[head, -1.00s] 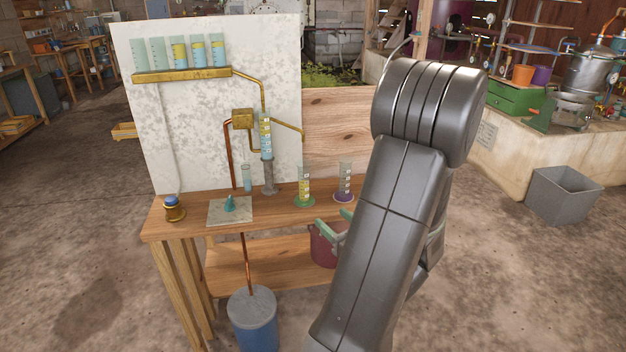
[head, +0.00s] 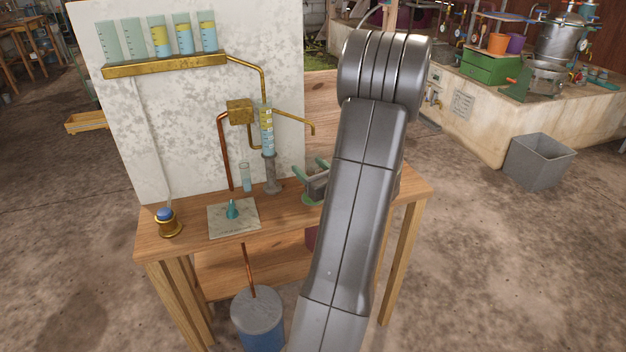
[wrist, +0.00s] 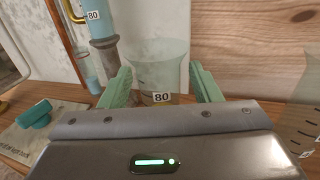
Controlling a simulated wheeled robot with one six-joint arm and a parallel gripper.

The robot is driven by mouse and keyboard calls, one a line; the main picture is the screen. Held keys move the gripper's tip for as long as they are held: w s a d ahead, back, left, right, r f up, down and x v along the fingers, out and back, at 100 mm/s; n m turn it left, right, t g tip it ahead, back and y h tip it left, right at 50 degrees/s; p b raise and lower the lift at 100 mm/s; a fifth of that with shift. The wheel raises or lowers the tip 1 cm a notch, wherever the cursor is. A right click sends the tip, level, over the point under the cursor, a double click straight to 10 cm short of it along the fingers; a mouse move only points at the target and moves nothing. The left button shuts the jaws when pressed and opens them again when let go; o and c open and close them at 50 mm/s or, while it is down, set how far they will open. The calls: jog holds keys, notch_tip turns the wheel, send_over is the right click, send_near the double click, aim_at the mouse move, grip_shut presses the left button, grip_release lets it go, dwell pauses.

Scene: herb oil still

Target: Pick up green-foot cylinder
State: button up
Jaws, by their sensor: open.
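The green-foot cylinder, a clear measuring cylinder (wrist: 160,60), stands upright on the bench and shows an "80" label with yellowish liquid near it in the wrist view. My gripper (wrist: 160,80) is open, with one pale green finger on either side of the cylinder. I see no firm contact. In the head view my gripper (head: 315,182) is over the bench, right of the grey pedestal, and largely covers the cylinder. The cylinder's foot is hidden in the wrist view by my gripper body.
Another graduated cylinder (wrist: 302,125) is close at the right in the wrist view. The grey pedestal (head: 272,175) with a tall blue-yellow cylinder (head: 267,130) is on the left. A brass spout (head: 300,120) reaches above.

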jog(key=shift+w+a, duration=0.25)
jog(key=shift+w, duration=0.15)
jog(key=shift+c, duration=0.3)
jog(key=c, duration=1.1)
jog(key=shift+o, duration=0.2)
jog(key=shift+r, duration=0.15)
